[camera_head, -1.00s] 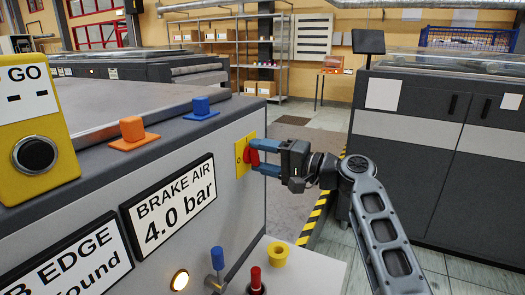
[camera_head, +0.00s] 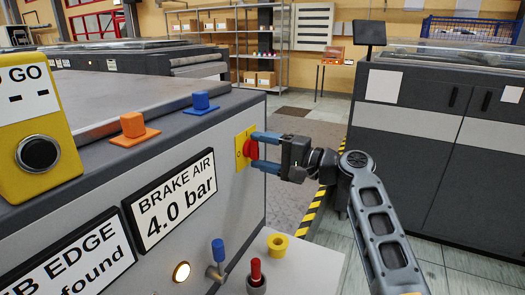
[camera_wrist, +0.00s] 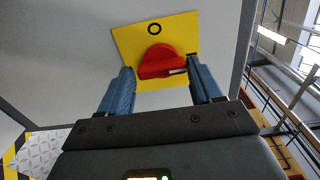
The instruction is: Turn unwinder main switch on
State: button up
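The main switch is a red rotary knob (camera_head: 251,149) on a yellow plate (camera_head: 240,163), on the grey side panel of the machine. In the wrist view the red knob (camera_wrist: 158,62) sits below a black ring mark on the yellow plate (camera_wrist: 130,42). A pale mark shows at the knob's right end; the knob lies roughly crosswise in that view. My gripper (camera_head: 257,151) is at the switch with its blue fingers apart, one above and one below the knob.
A yellow box with a black button (camera_head: 39,153) stands at the left. A BRAKE AIR sign (camera_head: 172,200) is on the panel, left of the switch. Below are a blue lever (camera_head: 217,250), a red-topped knob (camera_head: 256,271) and a yellow ring (camera_head: 277,245). Open floor lies behind my gripper.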

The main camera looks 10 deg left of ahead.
jog(key=shift+o, duration=1.3)
jog(key=shift+r, duration=0.1)
jog(key=b+v, duration=0.1)
jog(key=v, duration=0.6)
jog(key=shift+s+d, duration=0.15)
jog(key=shift+d, duration=0.2)
